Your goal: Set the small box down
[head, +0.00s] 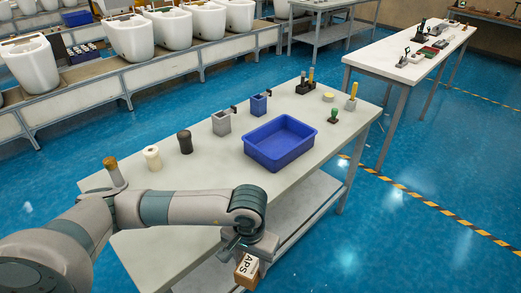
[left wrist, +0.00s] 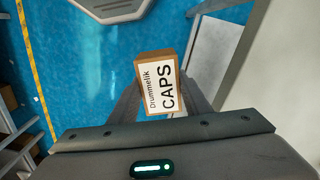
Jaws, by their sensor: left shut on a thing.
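The small box (head: 246,273) is brown cardboard with a white label reading "CAPS". My left gripper (head: 248,256) is shut on it and holds it just off the front edge of the grey table (head: 215,180), near the bottom of the head view. In the left wrist view the box (left wrist: 163,84) sits between the fingers of my left gripper (left wrist: 160,105), label facing the camera, with blue floor behind it. The lower part of the box is cut close to the picture edge in the head view. My right gripper is not in view.
A blue tray (head: 281,144) stands on the table. Behind it are a grey holder (head: 221,123), a small blue holder (head: 259,104), a dark jar (head: 185,142) and a white roll (head: 152,158). The table's front middle is clear. A conveyor with white toilets (head: 130,38) runs behind.

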